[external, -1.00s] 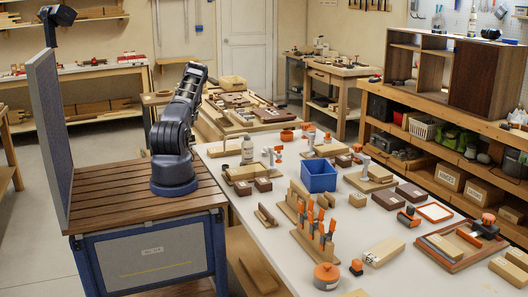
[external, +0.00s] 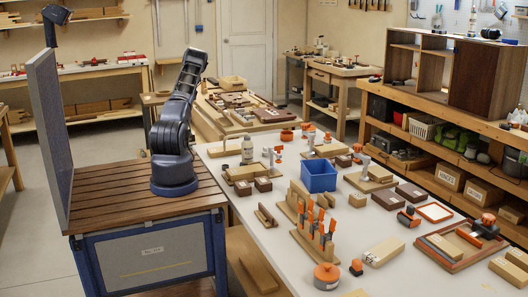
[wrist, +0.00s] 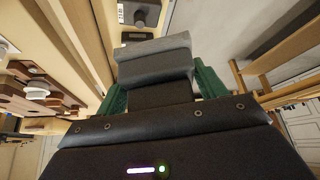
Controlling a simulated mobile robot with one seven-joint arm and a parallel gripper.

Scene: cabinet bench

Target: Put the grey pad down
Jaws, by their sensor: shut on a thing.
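The grey pad (wrist: 153,58) is in the wrist view, between the green fingers of my gripper (wrist: 156,88). The fingers press on its left and right sides, so my gripper is shut on it. The pad's upper face is lighter grey than its near face, and its underside is hidden. In the external view my arm rises from its blue base on the slatted bench and leans away from the camera. My gripper and the pad are hidden behind the arm there.
The white table (external: 240,200) right of the bench carries a blue bin (external: 319,177), orange-handled tools (external: 322,222) and several wooden blocks. In the wrist view, brown blocks (wrist: 40,88) lie on the left, grey floor (wrist: 235,30) is beyond the pad, and a wooden rack (wrist: 285,60) stands on the right.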

